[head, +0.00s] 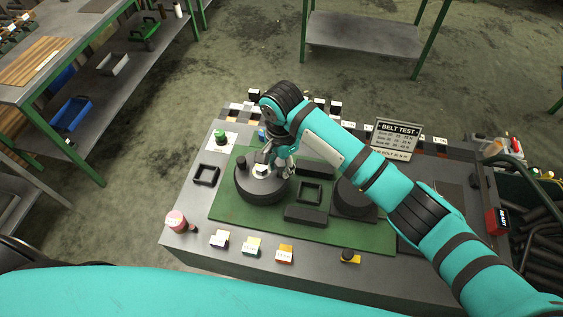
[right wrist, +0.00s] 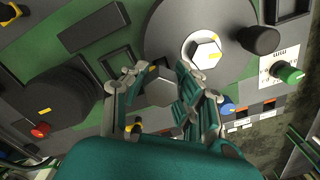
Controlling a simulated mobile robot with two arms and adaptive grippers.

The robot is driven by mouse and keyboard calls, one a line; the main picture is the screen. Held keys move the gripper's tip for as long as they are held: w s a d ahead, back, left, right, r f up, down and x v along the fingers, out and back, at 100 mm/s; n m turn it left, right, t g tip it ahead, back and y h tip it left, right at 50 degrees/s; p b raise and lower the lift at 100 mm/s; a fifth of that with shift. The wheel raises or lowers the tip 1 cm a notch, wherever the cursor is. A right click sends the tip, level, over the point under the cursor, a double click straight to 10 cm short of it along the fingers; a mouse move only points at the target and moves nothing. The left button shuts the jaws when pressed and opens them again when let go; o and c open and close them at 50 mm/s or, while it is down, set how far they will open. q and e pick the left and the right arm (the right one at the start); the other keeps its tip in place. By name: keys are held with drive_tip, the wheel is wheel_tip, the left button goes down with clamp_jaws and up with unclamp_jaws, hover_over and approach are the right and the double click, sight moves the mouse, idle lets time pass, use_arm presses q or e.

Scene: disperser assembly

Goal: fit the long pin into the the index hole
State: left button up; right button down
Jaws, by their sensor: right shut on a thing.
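My right gripper (head: 283,168) is low over the green board, at the right edge of a dark round disc (head: 262,195). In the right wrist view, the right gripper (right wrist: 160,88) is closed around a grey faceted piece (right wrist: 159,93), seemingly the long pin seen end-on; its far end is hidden. The disc (right wrist: 165,30) carries a white hexagonal piece (right wrist: 206,48) in a light ring and a black knob (right wrist: 260,40) at its rim. I cannot make out the index hole. My left gripper is not in view.
The green board (head: 230,207) also holds a square black frame (head: 310,193), black blocks and a second dark round part (head: 352,200). A "BELT TEST" sign (head: 397,138) stands at the back right.

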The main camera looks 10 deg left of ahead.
drive_tip(key=shift+f+b, duration=0.3)
drive_tip(key=shift+f, duration=0.75)
drive_tip(key=c, duration=1)
unclamp_jaws()
wheel_tip(320, 180, up, 11)
drive_tip(key=shift+f, duration=0.1)
drive_tip(key=shift+w+d+r, duration=0.1)
drive_tip(key=shift+d+r, duration=0.05)
drive_tip(key=shift+r, duration=0.45)
